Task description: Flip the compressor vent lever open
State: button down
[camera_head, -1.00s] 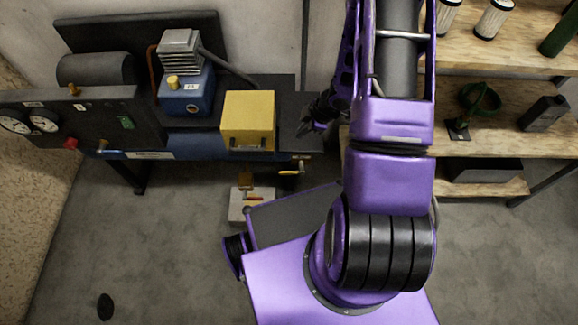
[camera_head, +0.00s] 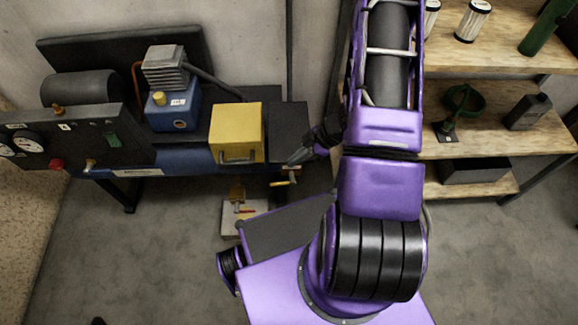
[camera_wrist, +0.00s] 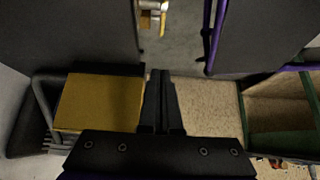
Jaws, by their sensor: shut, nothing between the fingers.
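The compressor (camera_head: 175,105) stands at the left on a dark bench. A small lever with a yellow handle (camera_head: 284,183) sticks out low at its front right end. In the wrist view a brass valve with a yellow handle (camera_wrist: 153,20) shows at the top, beyond my fingertips. My gripper (camera_head: 296,158) is a little above the yellow-handled lever in the head view and appears apart from it. In the wrist view my gripper (camera_wrist: 160,76) is shut and empty. No label shows which lever is the vent.
A yellow box (camera_head: 237,130) with a handle sits just left of my gripper. A pale block with a red-handled valve (camera_head: 240,208) lies on the floor below. A gauge panel (camera_head: 75,140) is at the left. Wooden shelves (camera_head: 480,142) stand at the right.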

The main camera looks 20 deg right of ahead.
jog(key=b, duration=0.2)
send_over(280, 183)
jog(key=f, duration=0.7)
jog(key=shift+w+a+f, duration=0.1)
jog(key=shift+a+f, duration=0.1)
jog(key=shift+a, duration=0.15)
jog(key=shift+d+f+b, duration=0.15)
jog(key=shift+f, duration=0.45)
jog(key=shift+d+f+b, duration=0.15)
jog(key=shift+f, duration=0.45)
jog(key=shift+d+f, duration=0.1)
jog(key=shift+f, duration=0.45)
